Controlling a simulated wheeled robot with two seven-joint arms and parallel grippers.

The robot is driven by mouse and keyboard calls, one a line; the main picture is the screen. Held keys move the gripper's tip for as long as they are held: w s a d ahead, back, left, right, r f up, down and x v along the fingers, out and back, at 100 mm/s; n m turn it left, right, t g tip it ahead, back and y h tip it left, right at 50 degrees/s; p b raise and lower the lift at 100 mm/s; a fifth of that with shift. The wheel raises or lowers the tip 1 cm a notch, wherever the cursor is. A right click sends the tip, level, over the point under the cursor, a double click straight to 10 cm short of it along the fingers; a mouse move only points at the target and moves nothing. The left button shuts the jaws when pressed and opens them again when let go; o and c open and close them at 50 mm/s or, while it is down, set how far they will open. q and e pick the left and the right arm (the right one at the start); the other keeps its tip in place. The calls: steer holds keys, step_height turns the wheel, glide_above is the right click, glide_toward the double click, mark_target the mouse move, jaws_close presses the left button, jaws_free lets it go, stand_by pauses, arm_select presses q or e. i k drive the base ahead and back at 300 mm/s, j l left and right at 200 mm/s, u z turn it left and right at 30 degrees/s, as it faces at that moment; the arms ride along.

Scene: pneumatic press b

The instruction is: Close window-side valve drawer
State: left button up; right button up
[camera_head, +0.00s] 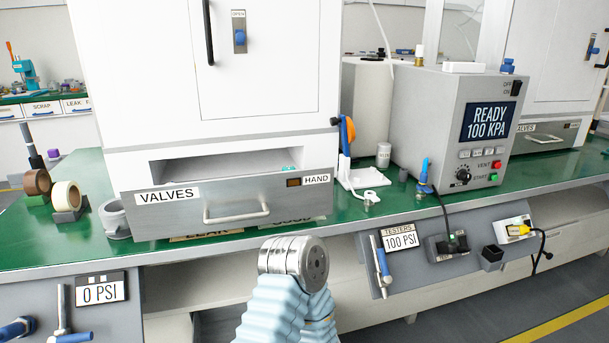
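A grey-fronted drawer labelled VALVES and HAND (170,214) is pulled out from the base of a white cabinet (260,60) on the green bench. Its light bar handle (236,216) faces me, and a gap above the front shows the inside, with a small teal item at the right. A second drawer labelled VALVES (558,138), under another white cabinet at the far right, looks shut. The pictures do not show which is window-side. One of my arms, with a pale blue sleeve and metal joint, rises below the open drawer; no gripper fingers show.
A grey tester box reading READY 100 KPA (455,130) stands right of the cabinet. A white stand (362,178) with a blue and orange tool is beside the drawer. Tape rolls (66,197) and a grey cup (114,219) are at left. Panels hang off the bench front.

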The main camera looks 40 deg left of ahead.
mark_target(189, 207)
steer(key=u, duration=1.7)
steer(key=l, duration=0.5)
